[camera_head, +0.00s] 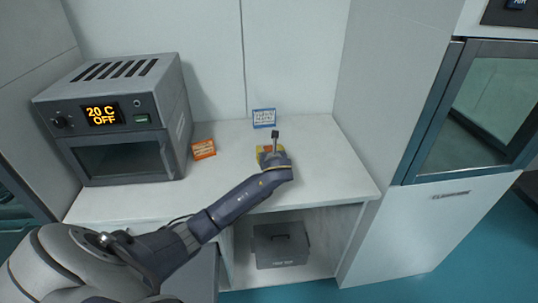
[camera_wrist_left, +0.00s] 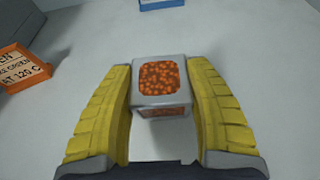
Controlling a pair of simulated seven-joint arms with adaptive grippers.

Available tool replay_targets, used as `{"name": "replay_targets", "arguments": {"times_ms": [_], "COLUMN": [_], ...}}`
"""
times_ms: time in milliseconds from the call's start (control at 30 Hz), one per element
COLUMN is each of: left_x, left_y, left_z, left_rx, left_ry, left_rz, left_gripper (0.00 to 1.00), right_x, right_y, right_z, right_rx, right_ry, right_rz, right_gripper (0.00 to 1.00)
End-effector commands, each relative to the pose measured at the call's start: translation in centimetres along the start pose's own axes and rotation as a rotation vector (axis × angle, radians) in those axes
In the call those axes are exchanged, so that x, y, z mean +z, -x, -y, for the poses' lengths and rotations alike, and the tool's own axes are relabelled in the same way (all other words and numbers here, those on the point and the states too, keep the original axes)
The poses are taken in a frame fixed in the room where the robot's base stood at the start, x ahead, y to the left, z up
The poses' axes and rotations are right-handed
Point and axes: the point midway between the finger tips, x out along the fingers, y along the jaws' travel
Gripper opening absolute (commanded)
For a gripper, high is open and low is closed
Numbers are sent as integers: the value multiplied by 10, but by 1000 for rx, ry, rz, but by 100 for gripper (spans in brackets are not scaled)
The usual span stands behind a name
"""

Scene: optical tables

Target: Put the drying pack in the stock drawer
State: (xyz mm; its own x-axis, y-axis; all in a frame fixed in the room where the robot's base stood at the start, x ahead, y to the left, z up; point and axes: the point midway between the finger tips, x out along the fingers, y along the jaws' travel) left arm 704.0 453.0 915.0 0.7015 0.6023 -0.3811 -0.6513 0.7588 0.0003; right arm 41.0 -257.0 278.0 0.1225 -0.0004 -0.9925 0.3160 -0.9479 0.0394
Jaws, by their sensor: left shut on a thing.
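The drying pack (camera_wrist_left: 161,77) is a small pale box with a window of orange beads on top. It sits between the yellow fingers of my left gripper (camera_wrist_left: 160,68), which is shut on it. In the head view my left gripper (camera_head: 268,153) is over the back middle of the white counter, and the pack is hidden there by the gripper. I cannot tell whether the pack touches the counter. No part is clearly marked as the stock drawer; a dark grey box (camera_head: 280,249) with a handle and an unreadable label stands in the open bay below the counter. My right gripper is out of view.
An oven (camera_head: 120,120) reading "20 C OFF" stands on the counter's left. An orange sign (camera_head: 204,149) stands beside it, and a blue-edged sign (camera_head: 264,118) stands behind my gripper. The counter (camera_head: 335,175) is clear on the right, up to a tall glass-fronted cabinet (camera_head: 490,110).

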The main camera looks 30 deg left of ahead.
Motion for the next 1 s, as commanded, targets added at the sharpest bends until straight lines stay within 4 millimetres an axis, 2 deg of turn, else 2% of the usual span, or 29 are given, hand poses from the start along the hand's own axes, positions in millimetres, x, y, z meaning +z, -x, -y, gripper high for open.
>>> {"name": "replay_targets", "arguments": {"times_ms": [133, 533, 567, 600, 733, 1000], "left_x": [-13, -16, -16, -16, -16, -14], "left_y": [-5, -6, -6, -6, -6, -6], "left_z": [0, 0, 0, 0, 0, 0], "left_rx": [0, 1, 1, 1, 0, 0], "left_ry": [0, -1, -1, -1, 0, 0], "left_rz": [0, 0, 0, 0, 0, 0], "left_gripper": [14, 14, 57, 61, 75, 75], "right_x": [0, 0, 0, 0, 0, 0], "right_y": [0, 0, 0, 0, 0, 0], "right_z": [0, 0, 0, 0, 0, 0], "right_rx": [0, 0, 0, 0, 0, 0], "right_ry": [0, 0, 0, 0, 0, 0], "right_rz": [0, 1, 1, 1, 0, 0], "right_gripper": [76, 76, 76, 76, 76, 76]}}
